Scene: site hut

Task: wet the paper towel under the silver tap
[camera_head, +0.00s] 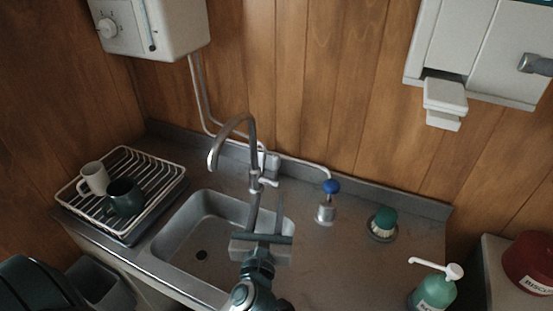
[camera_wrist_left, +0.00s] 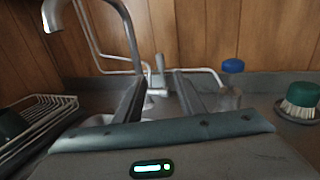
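The silver tap (camera_head: 215,150) stands at the back of the sink (camera_head: 180,230), its curved spout arching out to the left over the basin. Its small lever (camera_head: 268,181) sits low on the tap body. In the left wrist view the spout (camera_wrist_left: 88,8) is at upper left. My left gripper (camera_head: 267,198) is in front of the tap base. Its two fingers stand apart in the left wrist view, with the lever (camera_wrist_left: 160,72) showing beyond and between them; nothing is held. I cannot make out a paper towel. My right gripper is out of view.
A blue-topped fitting (camera_head: 326,205) and a green brush (camera_head: 383,223) stand right of the tap. A dish rack (camera_head: 150,160) with two mugs is left. A pump bottle (camera_head: 435,288) and red tin (camera_head: 530,262) are at right. A white dispenser (camera_head: 485,50) hangs on the wall.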

